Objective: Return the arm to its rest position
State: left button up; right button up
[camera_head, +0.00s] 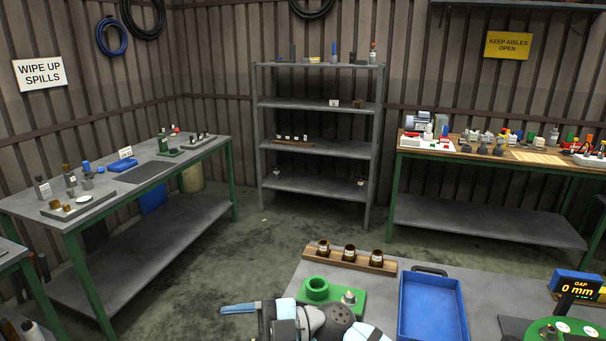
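One of my arms shows at the bottom centre, with grey, white and light-blue links bunched over the near table's edge. A blue finger-like part (240,309) sticks out to the left of these links, beside a grey bar. It seems to belong to my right gripper, as the links run in from the right, but the frame's lower edge cuts most of it off. Whether its fingers are open or shut does not show. No held object is visible. My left gripper is not in view.
Close to the arm are a green fixture (317,289), a wooden rack (385,267) with brown jars, and a blue tray (404,326). A gap display (577,285) stands at right. A left bench (115,207), shelf unit (320,188) and back-right bench (480,222) stand beyond open floor.

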jog(key=w+d+f+m+t+h+p, duration=0.15)
jog(key=d+f+m+t+h, duration=0.35)
jog(key=d+m+t, duration=0.55)
jog(key=d+f+m+t+h+p, duration=0.25)
jog(key=d+f+m+t, duration=0.4)
jog(key=m+t, duration=0.6)
pick_arm(q)
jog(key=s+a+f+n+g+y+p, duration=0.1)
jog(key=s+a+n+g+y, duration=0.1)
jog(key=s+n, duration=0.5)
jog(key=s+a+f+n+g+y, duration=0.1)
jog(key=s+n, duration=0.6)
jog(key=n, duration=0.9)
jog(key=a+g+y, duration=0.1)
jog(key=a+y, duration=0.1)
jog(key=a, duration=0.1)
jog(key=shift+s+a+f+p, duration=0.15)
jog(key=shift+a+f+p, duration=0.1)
jog(key=shift+p, duration=0.1)
pick_arm(e)
jog(key=s+d+f+m+g+h, duration=0.3)
jog(key=s+d+f+g+h, duration=0.3)
jog(key=s+d+f, duration=0.7)
notch_tip(320, 180, down, 3)
jog(key=shift+s+r+h, duration=0.2)
jog(key=shift+s+h, duration=0.9)
jog(key=shift+h, duration=0.15)
